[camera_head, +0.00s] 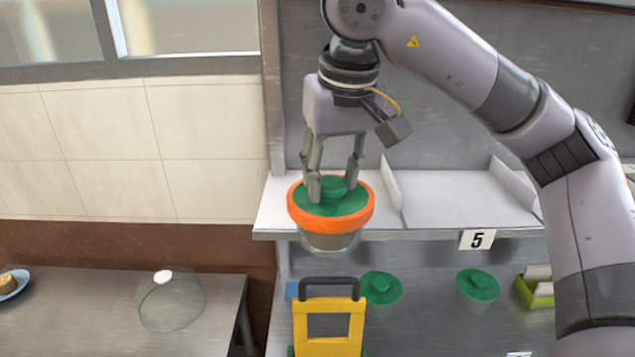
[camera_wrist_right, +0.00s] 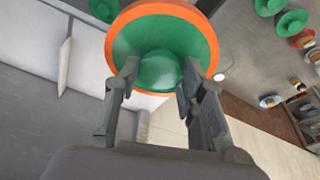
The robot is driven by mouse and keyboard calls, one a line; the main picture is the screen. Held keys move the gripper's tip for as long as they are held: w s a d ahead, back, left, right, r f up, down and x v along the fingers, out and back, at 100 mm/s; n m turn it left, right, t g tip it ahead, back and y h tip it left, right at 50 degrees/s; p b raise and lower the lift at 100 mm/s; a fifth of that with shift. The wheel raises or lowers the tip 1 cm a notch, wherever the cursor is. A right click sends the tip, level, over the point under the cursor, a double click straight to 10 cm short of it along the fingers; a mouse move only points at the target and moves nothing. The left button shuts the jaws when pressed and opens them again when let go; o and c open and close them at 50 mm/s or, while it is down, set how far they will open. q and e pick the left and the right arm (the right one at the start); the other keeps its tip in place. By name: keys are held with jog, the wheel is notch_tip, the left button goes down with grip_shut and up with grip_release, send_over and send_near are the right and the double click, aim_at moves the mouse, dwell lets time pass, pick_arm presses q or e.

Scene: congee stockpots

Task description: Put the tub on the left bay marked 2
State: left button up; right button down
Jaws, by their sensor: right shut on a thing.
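The tub (camera_head: 331,240) has clear walls, brownish contents, an orange band and a green lid. My right gripper (camera_head: 333,188) points down from above and is shut on the knob of the lid. The tub hangs upright in front of the left end of the upper shelf, overlapping its front edge in the head view. In the right wrist view the green lid and orange band (camera_wrist_right: 207,42) fill the top middle, with the fingers (camera_wrist_right: 157,72) on the knob. The left bay (camera_head: 275,207) shows partly behind the tub. No tag marked 2 is legible. My left gripper is out of view.
A white divider (camera_head: 391,187) separates the left bay from an empty bay (camera_head: 455,200) tagged 5 (camera_head: 477,239). Below stand green-lidded tubs (camera_head: 478,285), a yellow frame (camera_head: 329,322) with a dark handle and a lime box (camera_head: 535,290). A clear dome (camera_head: 171,303) stands on the left table.

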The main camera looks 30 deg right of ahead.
jog(key=shift+w+d+r+p, duration=0.35)
jog(key=shift+w+d+r, duration=0.1)
jog(key=shift+w+r, duration=0.3)
jog(key=w+d, duration=0.1)
jog(key=w+d+p, duration=0.1)
jog(key=w, duration=0.1)
jog(key=shift+w, duration=0.15)
jog(key=w+d+p, duration=0.6)
jog(key=w, duration=0.6)
pick_arm(q)
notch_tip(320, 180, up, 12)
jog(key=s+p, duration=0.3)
jog(key=p, duration=0.1)
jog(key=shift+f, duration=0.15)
pick_arm(e)
notch_tip(320, 180, down, 7)
jog(key=shift+w+f, duration=0.15)
jog(key=shift+w, duration=0.25)
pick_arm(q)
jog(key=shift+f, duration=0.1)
pick_arm(e)
jog(key=shift+f, duration=0.1)
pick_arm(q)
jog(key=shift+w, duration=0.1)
pick_arm(e)
jog(key=c, duration=1)
grip_release()
jog(key=shift+f, duration=0.1)
jog(key=shift+c, duration=0.2)
